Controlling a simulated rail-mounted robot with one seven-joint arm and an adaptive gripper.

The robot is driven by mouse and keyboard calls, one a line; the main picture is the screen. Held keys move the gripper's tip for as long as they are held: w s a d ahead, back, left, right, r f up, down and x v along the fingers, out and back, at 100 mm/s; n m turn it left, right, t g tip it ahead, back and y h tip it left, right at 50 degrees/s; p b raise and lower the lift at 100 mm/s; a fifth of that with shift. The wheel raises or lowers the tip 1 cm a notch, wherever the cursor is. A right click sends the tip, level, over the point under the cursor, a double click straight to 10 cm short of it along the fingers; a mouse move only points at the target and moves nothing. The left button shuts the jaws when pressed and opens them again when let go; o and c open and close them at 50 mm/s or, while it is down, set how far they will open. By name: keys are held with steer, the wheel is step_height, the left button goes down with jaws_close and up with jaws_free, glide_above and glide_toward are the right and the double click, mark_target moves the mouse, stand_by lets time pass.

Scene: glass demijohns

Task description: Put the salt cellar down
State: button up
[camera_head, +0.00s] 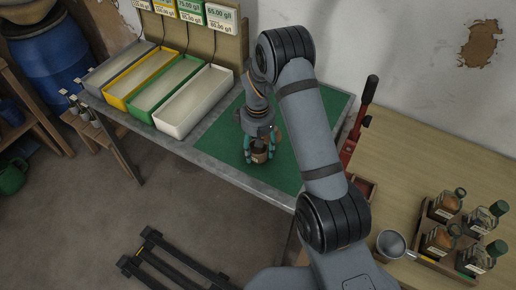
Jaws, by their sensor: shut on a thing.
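The salt cellar (259,156) looks like a small brown pot with a pale top edge. It is between the fingers of my gripper (258,150), which points down and is shut on it. The cellar is at or just above the green mat (279,178) on the metal-edged table, near its front edge. I cannot tell whether its base touches the mat. The gripper's fingers and wrist hide part of it.
Long trays in grey, yellow, green and white (194,103) stand left of the mat, with labelled signs behind. A red lever tool (357,130) stands right of the mat. A crate of bottles (433,262) and a metal funnel or cup (391,244) are at lower right.

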steer(key=shift+f, duration=0.2)
steer(key=o, duration=1.3)
steer(key=shift+r, duration=0.1)
steer(key=shift+r, duration=0.5)
step_height(320, 180, up, 11)
steer(key=shift+r, duration=0.15)
